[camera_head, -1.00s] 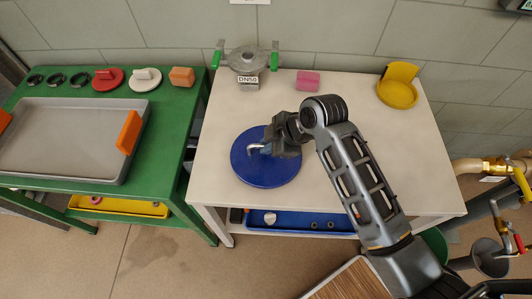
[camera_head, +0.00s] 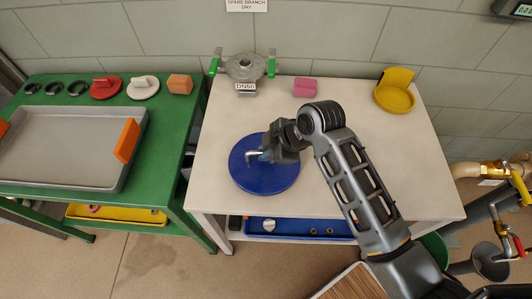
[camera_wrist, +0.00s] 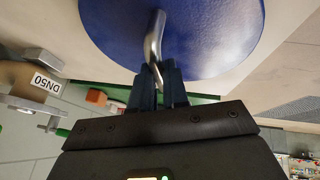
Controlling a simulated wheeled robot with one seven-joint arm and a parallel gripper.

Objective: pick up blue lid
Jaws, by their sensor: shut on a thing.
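The blue lid (camera_head: 264,180) is a round blue disc with a bent metal handle (camera_head: 249,156). In the head view it shows over the front left part of the white table (camera_head: 345,155); I cannot tell whether it touches the tabletop. My gripper (camera_head: 266,154) is over the lid, shut on its handle. In the wrist view the blue lid (camera_wrist: 200,35) fills the top, and the handle (camera_wrist: 154,45) runs down between the two dark fingers of my gripper (camera_wrist: 158,80). The gripper partly covers the lid's upper right.
A metal fitting (camera_head: 246,68) marked DN50, a pink block (camera_head: 304,87) and a yellow holder (camera_head: 396,97) stand along the table's back. A green table (camera_head: 165,108) with a grey tray (camera_head: 60,150) is at left. Pipes (camera_head: 490,172) are at right.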

